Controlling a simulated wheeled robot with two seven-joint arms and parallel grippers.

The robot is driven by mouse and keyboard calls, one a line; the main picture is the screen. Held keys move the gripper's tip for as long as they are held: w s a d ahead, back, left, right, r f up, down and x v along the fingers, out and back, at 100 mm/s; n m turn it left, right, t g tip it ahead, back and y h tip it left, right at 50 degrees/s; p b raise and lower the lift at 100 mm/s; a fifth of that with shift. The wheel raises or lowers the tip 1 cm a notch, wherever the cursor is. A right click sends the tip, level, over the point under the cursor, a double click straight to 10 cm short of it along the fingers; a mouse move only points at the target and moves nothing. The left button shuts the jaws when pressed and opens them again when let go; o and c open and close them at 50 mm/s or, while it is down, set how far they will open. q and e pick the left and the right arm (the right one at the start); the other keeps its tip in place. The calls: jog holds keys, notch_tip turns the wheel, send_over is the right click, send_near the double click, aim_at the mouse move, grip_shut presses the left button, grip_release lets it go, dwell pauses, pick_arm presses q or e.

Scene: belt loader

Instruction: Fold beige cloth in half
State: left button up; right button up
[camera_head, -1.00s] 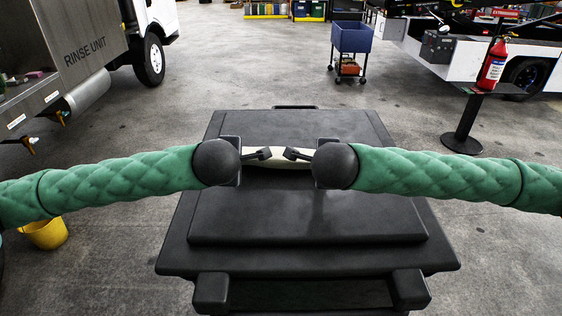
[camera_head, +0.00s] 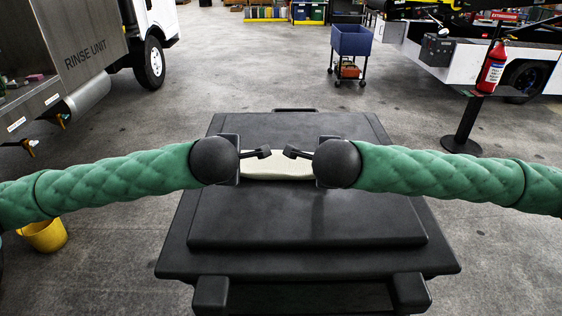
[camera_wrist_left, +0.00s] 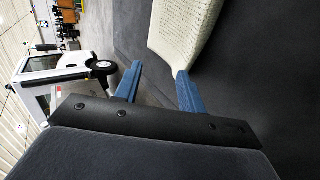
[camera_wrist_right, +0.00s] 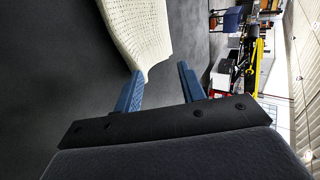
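The beige cloth (camera_head: 278,168) lies on the black cart top (camera_head: 300,215), partly hidden behind my two grippers in the head view. It shows as a pale woven piece in the left wrist view (camera_wrist_left: 185,30) and in the right wrist view (camera_wrist_right: 140,30). My left gripper (camera_wrist_left: 158,68) is open, its fingers apart and nothing between them. My right gripper (camera_wrist_right: 160,70) is also open and empty. In each wrist view a narrow cloth corner ends at one fingertip; I cannot tell whether it touches. In the head view the grippers face each other above the cloth.
The cart top is clear in front of the cloth. A yellow bucket (camera_head: 44,234) stands on the floor at left. A rinse unit (camera_head: 75,45) is at far left, and a red fire extinguisher (camera_head: 492,66) is at right. A blue bin cart (camera_head: 351,40) stands behind.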

pick_arm(q)
jog(key=s+r, duration=0.5)
jog(key=r, duration=0.2)
jog(key=shift+s, duration=0.2)
pick_arm(e)
jog(key=s+r, duration=0.5)
jog(key=r, duration=0.2)
jog(key=shift+s, duration=0.2)
